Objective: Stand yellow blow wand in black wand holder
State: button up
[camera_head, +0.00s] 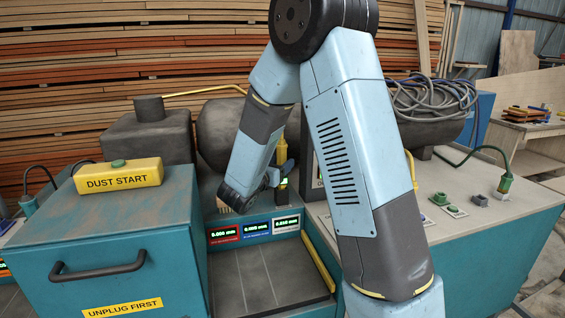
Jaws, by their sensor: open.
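A slim upright yellow piece with dark parts (282,187) stands behind the readout panel. It looks like the yellow blow wand, but it is small and partly covered. My gripper (276,177) is dark and reaches right from the end of my bent arm, close beside this piece. It is open; I cannot tell whether its fingers are around the piece or touch it. I cannot make out the black wand holder for sure; the area by the gripper is dark and partly hidden by my arm.
A teal cabinet (120,240) with a yellow "DUST START" box (118,176) stands at left. Dark tanks (150,140) and a thin yellow rod (200,91) are behind. A coiled hose (432,97) and a worktop with small parts (478,200) lie at right.

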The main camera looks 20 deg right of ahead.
jog(key=v, duration=0.4)
jog(key=shift+s+a, duration=0.15)
jog(key=shift+a, duration=0.05)
jog(key=shift+s, duration=0.2)
jog(key=s+d+r+m+g+y, duration=0.1)
jog(key=s+d+r+m+g, duration=0.2)
jog(key=s+d+m+g, duration=0.45)
jog(key=s+d+r+m+g+y, duration=0.1)
jog(key=s+d+r+m+g, duration=0.2)
jog(key=s+d+m, duration=0.55)
jog(key=s+a+r+m+t+y, duration=0.3)
jog(key=s+a+m+y, duration=0.7)
jog(key=s, duration=0.5)
jog(key=shift+s+a+r+m+y, duration=0.4)
jog(key=shift+a+r+m, duration=0.1)
jog(key=shift+a+r, duration=0.15)
jog(key=shift+w, duration=0.1)
jog(key=shift+c, duration=0.4)
